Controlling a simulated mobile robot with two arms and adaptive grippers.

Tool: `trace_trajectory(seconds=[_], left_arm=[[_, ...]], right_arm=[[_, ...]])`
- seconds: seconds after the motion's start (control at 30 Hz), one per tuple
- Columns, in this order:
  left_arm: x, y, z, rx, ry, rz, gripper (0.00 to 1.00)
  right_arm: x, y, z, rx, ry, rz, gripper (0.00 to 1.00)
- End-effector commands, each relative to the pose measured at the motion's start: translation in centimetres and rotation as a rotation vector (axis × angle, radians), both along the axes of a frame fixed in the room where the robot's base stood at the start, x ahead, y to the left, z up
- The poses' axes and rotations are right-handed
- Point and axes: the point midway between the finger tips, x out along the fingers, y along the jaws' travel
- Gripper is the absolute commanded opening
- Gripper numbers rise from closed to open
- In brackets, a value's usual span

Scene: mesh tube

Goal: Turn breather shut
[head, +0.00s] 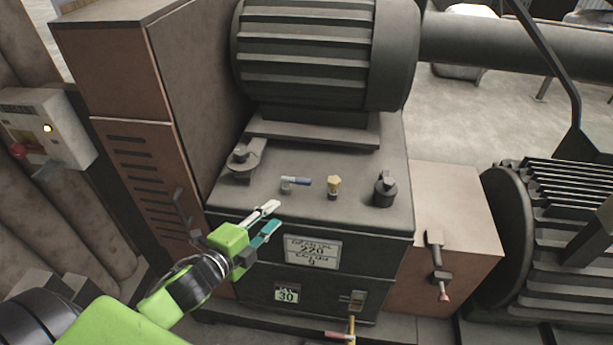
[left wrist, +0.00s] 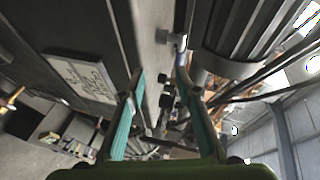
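On top of the dark gear-oil box (head: 315,215) stands a small valve with a blue lever (head: 296,181) on a grey stem. Right beside it is a brass hex-topped fitting (head: 334,186). Which of the two is the breather carries no readable mark. The blue lever lies roughly crosswise, level with the box top. My left gripper (head: 271,217) is open and empty, in front of the box's top front edge, short of and below the blue lever. In the left wrist view, my left gripper's fingers (left wrist: 160,75) are apart, with a grey fitting (left wrist: 176,40) beyond them. My right gripper is out of view.
A black capped plug (head: 385,190) stands right on the box top, and a grey fitting (head: 243,160) left. A ribbed motor (head: 310,55) rises behind. A gear-oil label (head: 313,251) and brass tap (head: 351,325) are on the front. The top's front strip is clear.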

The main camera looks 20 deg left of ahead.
Motion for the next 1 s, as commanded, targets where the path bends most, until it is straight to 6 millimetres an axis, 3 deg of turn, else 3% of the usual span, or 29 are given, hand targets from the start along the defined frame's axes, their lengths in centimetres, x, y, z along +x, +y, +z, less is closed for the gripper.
trace_trajectory(seconds=[0.03,0.1,0.2,0.37,1.0], left_arm=[[0.1,-0.6,1.7,0.031,-0.032,-0.030,0.30],[0.2,-1.1,3.1,0.059,-0.064,-0.057,0.30],[0.5,-1.3,3.6,0.071,-0.079,-0.068,0.30],[2.1,-1.6,3.4,0.070,-0.080,-0.067,0.30],[12.3,-3.3,1.4,0.067,-0.077,-0.065,0.30]], right_arm=[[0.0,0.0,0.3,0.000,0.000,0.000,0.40],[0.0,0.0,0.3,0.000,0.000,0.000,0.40],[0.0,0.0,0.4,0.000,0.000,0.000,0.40],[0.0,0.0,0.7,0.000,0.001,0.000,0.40],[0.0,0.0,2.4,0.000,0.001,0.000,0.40]])
